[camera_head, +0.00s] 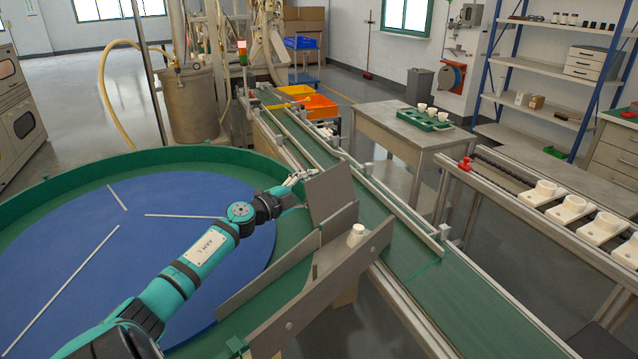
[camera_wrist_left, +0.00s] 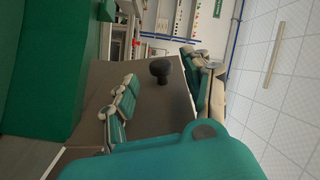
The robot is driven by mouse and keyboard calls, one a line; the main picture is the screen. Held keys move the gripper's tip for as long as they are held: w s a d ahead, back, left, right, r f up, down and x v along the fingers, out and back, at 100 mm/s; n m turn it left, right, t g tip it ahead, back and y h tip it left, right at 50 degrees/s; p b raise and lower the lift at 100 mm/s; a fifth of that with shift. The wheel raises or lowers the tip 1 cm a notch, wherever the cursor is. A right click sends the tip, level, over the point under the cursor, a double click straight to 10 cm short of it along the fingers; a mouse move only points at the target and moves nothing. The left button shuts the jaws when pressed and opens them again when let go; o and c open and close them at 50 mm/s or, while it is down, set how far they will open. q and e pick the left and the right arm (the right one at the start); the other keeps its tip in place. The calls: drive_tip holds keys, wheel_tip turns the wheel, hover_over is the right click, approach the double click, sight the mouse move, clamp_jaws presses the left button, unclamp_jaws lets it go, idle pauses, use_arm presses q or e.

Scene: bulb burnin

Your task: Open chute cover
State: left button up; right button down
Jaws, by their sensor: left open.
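The chute cover (camera_head: 331,195) is a flat grey-brown panel standing up, slightly tilted, at the upper end of the chute (camera_head: 318,292) beside the round table. My left gripper (camera_head: 301,178) is at the cover's upper left edge. In the left wrist view the cover (camera_wrist_left: 150,106) fills the middle, with a dark round knob (camera_wrist_left: 160,69) on it. The left gripper (camera_wrist_left: 163,82) is open there, one finger on each side of the knob, with no visible contact. The knob is not discernible in the head view. My right gripper is not in view.
A round table (camera_head: 130,220) with a blue top and green rim holds several thin white rods. A white capped object (camera_head: 356,235) sits at the chute's right wall. A green conveyor (camera_head: 440,290) runs past on the right. A side table (camera_head: 385,122) carries a green tray (camera_head: 408,117) with white cups.

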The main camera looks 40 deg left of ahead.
use_arm(q)
drive_tip(key=shift+w+d, duration=0.1)
drive_tip(key=shift+w, duration=1.5)
clamp_jaws()
